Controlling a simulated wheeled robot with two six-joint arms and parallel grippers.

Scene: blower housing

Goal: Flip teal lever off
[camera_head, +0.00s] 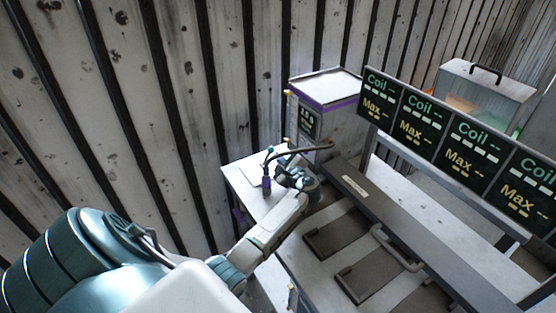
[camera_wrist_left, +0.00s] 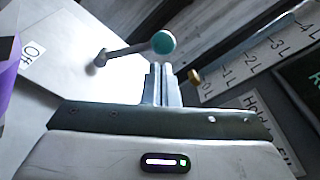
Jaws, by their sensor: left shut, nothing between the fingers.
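In the left wrist view the teal lever has a round teal knob (camera_wrist_left: 163,42) on a grey stem (camera_wrist_left: 127,49), whose base is on a white panel (camera_wrist_left: 70,85). The stem leans right, away from a white "Off" label (camera_wrist_left: 33,53) on the panel's left. My left gripper (camera_wrist_left: 162,70) is shut and empty; its fingertips are just below the knob in the picture, and I cannot tell whether they touch it. In the head view my left gripper (camera_head: 284,172) is over the small white stand (camera_head: 238,174); the lever is too small there to make out surely. My right gripper is not in view.
A purple part (camera_wrist_left: 7,70) is at the left wrist view's left edge, and a brass knob (camera_wrist_left: 194,76) is right of the fingers. A purple-trimmed box (camera_head: 325,88) and "Coil" displays (camera_head: 423,119) are beyond.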

